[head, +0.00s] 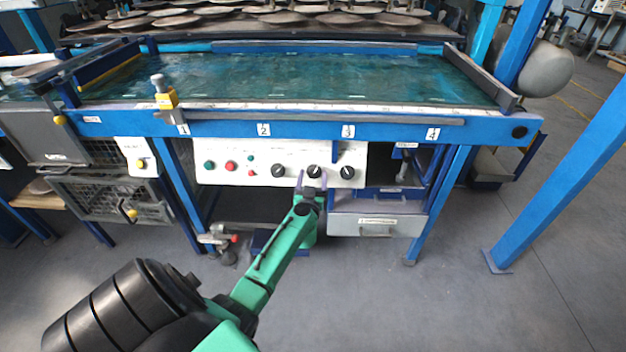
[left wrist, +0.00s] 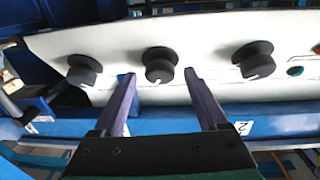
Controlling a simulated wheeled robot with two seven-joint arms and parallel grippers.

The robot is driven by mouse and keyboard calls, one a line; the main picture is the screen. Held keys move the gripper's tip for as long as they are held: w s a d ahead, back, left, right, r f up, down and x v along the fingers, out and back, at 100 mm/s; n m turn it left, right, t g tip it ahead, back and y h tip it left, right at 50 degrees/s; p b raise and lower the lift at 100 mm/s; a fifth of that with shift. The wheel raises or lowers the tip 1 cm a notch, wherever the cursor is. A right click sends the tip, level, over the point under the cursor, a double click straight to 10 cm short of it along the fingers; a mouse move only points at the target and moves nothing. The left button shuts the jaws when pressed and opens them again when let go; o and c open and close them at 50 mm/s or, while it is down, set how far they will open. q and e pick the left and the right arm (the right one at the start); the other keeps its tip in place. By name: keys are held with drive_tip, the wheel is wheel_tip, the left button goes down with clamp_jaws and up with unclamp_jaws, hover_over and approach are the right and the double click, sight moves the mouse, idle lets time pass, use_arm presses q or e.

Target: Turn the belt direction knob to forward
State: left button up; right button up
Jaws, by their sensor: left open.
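The white control panel (head: 220,176) under the table edge carries three black knobs in a row: left (head: 278,170), middle (head: 314,171) and right (head: 347,172). I cannot read which one is the belt direction knob. My left gripper (head: 313,183) is open in front of the middle knob. In the left wrist view, which looks upside down, the middle knob (left wrist: 160,65) sits between the two fingertips (left wrist: 159,73), with gaps on both sides. A white mark shows at its lower edge in that view. My right gripper is out of view.
Green (head: 209,165) and red (head: 231,167) buttons sit left of the knobs. The blue table frame (head: 300,128) runs above the panel. A grey drawer (head: 376,224) hangs below right, and table legs stand on both sides. The floor in front is mostly clear.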

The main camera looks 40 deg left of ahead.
use_arm(q)
clamp_jaws()
